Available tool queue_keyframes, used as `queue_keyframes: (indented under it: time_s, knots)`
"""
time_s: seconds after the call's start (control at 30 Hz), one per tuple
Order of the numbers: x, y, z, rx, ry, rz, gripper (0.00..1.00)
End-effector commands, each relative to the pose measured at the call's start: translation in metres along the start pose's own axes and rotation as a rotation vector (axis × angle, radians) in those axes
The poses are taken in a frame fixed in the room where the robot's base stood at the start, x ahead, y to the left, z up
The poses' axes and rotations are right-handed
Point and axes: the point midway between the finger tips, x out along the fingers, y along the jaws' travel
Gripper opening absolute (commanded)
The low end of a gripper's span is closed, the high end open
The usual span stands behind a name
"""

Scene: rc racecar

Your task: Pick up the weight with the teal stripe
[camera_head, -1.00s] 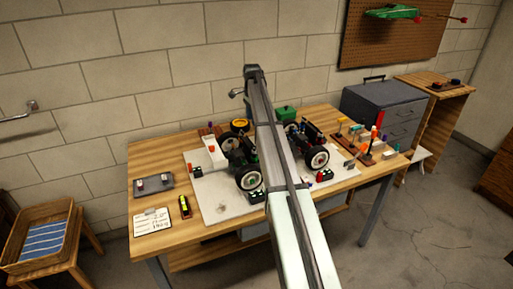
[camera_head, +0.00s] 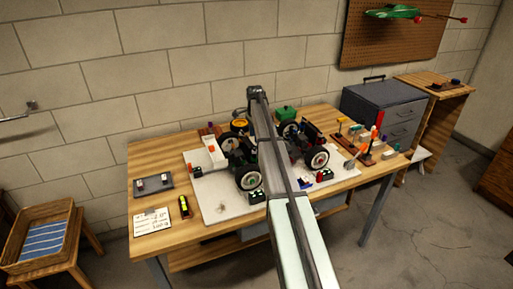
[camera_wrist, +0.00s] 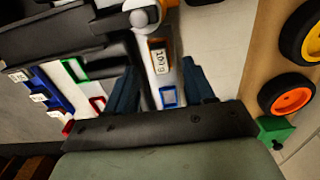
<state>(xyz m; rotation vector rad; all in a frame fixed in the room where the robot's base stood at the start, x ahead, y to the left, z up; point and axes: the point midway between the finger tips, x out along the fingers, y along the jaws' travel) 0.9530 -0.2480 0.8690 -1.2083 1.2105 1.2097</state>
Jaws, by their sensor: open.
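My gripper (camera_wrist: 160,82) is open in the wrist view, its two dark blue fingers spread apart. Between and beyond them is a pale strip with an orange-framed label reading about 100 g (camera_wrist: 159,58) and a blue-framed piece (camera_wrist: 168,97). Neither finger clearly touches them. I cannot make out a teal stripe on any weight in the wrist view. In the head view, small coloured pieces (camera_head: 362,140) stand at the right of the table; they are too small to tell which bears teal. There my gripper is hidden behind my arm.
A black-wheeled car (camera_head: 248,176) stands on a pale board (camera_head: 216,207) on the wooden table (camera_head: 165,240). In the wrist view, blue labelled pieces (camera_wrist: 45,95) lie at left; yellow and orange wheels (camera_wrist: 291,99) and a green block (camera_wrist: 274,129) are at right.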

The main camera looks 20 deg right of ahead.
Motion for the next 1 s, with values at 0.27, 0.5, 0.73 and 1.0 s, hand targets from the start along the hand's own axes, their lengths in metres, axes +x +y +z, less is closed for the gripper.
queue_keyframes:
  time_s: [0.27,0.5,0.73,1.0]
  knots:
    - [0.036,0.001,0.003,0.0,0.0,0.002,0.53]
    - [0.045,0.001,0.002,0.0,0.0,-0.001,0.53]
    - [0.044,0.001,0.003,0.0,0.0,0.0,0.4]
    - [0.044,0.001,0.003,0.0,0.0,0.0,0.14]
